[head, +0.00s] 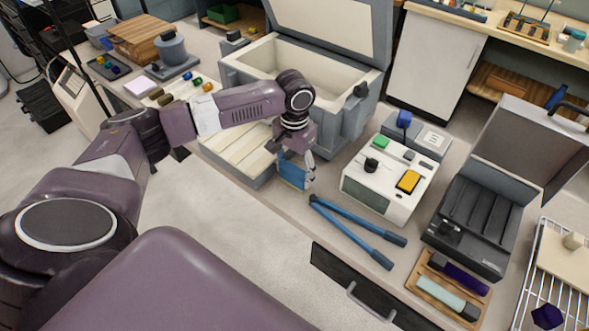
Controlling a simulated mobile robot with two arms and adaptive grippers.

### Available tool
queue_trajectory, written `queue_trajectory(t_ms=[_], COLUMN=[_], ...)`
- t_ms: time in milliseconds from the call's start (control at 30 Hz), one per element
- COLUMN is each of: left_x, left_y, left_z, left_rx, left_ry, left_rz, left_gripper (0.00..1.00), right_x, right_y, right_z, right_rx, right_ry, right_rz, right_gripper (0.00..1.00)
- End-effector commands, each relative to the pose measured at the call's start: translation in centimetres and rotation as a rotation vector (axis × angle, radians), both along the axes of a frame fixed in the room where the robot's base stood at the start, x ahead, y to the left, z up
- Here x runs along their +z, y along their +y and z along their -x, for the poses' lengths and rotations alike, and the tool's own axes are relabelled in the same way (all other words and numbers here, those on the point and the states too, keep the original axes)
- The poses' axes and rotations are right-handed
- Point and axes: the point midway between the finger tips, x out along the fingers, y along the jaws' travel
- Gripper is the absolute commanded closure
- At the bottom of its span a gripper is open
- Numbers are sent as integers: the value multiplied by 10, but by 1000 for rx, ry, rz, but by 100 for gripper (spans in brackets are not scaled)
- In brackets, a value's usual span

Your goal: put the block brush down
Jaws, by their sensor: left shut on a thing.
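My left gripper (301,168) reaches in from the left over the bench, pointing down, and is shut on the block brush (291,174). The brush shows as a small blue piece with a tan edge, partly hidden by the fingers. It is near the front edge of the bench, beside the pale slatted step of the open chest and just above-left of the blue-handled tool. I cannot tell whether its underside touches the bench. My right gripper does not show.
A long blue-handled tool (352,228) lies right of the gripper. Behind it stand a white device (376,195) and the open chest (355,112). An open grey case (480,215) and a wooden tray (424,285) are farther right. Little bare bench shows between them.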

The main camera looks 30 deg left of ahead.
Motion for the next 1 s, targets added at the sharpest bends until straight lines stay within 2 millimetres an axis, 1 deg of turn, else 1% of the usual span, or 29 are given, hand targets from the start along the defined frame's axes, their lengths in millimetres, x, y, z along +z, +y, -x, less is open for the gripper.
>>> queue_trajectory(t_ms=[300, 333, 400, 667, 767, 867, 1000], left_x=[-2, -2, -2, -2, 3, 15, 43], left_y=[0, 0, 0, 0, 0, 0, 0], left_z=[0, 0, -1, 0, -1, -2, -2], left_rx=[0, 0, 0, 0, 0, 1, 1], left_ry=[0, 0, -1, -1, -2, -5, -6], left_rz=[1, 1, 1, 1, 0, 1, 1], left_gripper=[68, 38, 32, 32, 32, 32, 32], right_x=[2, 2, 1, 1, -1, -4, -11], right_y=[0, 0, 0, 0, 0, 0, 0], right_z=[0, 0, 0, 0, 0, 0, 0], right_rx=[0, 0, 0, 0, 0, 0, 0], right_ry=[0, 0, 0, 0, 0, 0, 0], right_rz=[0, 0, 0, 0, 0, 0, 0], right_gripper=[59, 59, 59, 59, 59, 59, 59])
